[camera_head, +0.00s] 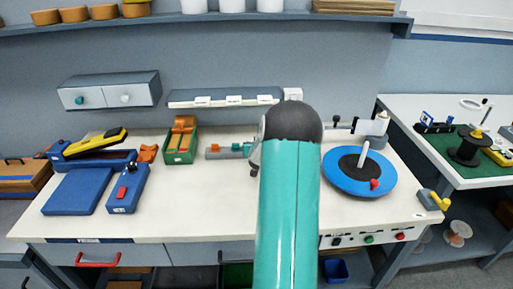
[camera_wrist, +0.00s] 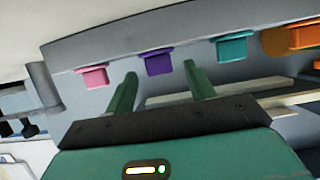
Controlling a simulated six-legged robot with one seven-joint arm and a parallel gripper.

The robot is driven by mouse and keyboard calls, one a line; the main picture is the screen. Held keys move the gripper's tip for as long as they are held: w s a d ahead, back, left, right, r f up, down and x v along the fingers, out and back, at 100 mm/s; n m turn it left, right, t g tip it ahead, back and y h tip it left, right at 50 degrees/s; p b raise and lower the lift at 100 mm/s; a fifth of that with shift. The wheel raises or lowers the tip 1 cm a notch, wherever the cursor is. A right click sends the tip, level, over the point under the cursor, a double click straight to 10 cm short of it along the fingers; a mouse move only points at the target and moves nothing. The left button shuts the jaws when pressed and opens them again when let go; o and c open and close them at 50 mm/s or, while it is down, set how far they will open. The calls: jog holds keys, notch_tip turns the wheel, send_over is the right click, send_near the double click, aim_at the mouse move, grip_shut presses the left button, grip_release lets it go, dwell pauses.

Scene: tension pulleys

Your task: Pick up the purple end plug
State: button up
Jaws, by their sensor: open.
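The purple end plug (camera_wrist: 158,62) sits in a row on a grey rack (camera_wrist: 120,45) in the wrist view. My gripper (camera_wrist: 161,70) is open, its two green fingers apart and empty. In the picture the purple plug shows between the two fingertips, just above them. I cannot tell how far the tips are from it in depth. In the head view my teal arm hides the gripper, and I cannot make out the purple plug.
A pink plug (camera_wrist: 93,77) is left of the purple one; a teal plug (camera_wrist: 232,47) and an orange plug (camera_wrist: 303,37) are to its right. On the workbench, a blue turntable (camera_head: 338,184) stands right of my arm, and a green tray (camera_head: 180,145) stands left.

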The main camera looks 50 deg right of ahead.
jog(key=shift+x, duration=1.25)
jog(key=c, duration=1.1)
jog(key=shift+r, duration=0.1)
jog(key=shift+r, duration=0.55)
jog(key=s+a+r, duration=0.1)
jog(key=a+r, duration=0.3)
jog(key=s+a+r, duration=0.2)
jog(key=a+r, duration=0.1)
jog(key=a, duration=0.2)
jog(key=s+a+r, duration=0.1)
jog(key=a+r, duration=0.3)
jog(key=shift+s+a+r, duration=0.15)
jog(key=shift+s+r, duration=0.15)
jog(key=shift+r, duration=0.05)
